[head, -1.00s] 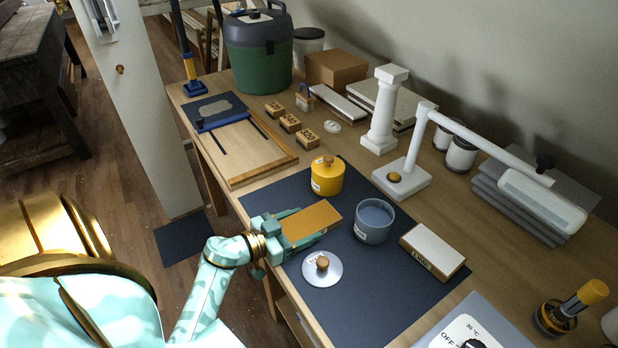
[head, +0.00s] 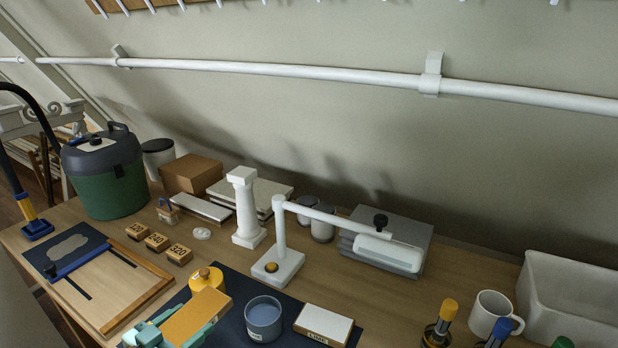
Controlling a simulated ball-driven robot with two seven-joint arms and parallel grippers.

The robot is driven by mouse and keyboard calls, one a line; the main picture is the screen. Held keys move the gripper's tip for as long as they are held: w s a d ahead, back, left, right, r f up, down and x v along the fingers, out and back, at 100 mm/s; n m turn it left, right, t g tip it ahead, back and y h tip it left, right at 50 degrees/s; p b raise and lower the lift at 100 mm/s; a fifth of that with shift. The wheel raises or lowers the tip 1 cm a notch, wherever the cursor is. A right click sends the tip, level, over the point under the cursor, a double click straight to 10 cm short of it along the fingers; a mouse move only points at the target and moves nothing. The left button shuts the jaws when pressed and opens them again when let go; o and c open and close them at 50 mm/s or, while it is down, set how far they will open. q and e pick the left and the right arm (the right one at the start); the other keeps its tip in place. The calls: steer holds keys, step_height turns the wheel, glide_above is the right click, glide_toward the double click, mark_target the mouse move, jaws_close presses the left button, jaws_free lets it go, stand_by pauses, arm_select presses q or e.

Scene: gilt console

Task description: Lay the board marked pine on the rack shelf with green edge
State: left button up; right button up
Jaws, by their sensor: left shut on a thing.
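A flat orange-brown board (head: 197,312) is in my left gripper (head: 180,326) at the bottom of the head view. The teal fingers are shut on it, and it is held above the dark mat (head: 233,322). I see no readable mark on the held board. A white-topped board (head: 324,322) lies on the mat to the right, with a label that seems to read LIME. No rack shelf with a green edge shows in the view. My right gripper is not in view.
A yellow lidded pot (head: 207,279) stands close behind the held board, and a blue-grey cup (head: 263,318) stands right of it. A white lamp (head: 281,240) and a white column (head: 245,205) stand behind. A white pipe (head: 270,69) runs along the wall.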

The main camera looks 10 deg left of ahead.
arm_select(q)
steer(key=s+d+r+m+g+h, duration=0.3)
steer(key=d+r+m+g+h, duration=0.3)
steer(key=d+r, duration=0.6)
steer(key=shift+d+r+m+h, duration=0.4)
steer(key=shift+d+m+h, duration=0.25)
steer(key=shift+h, duration=0.45)
steer(key=shift+a, duration=0.15)
steer(key=shift+s, duration=0.1)
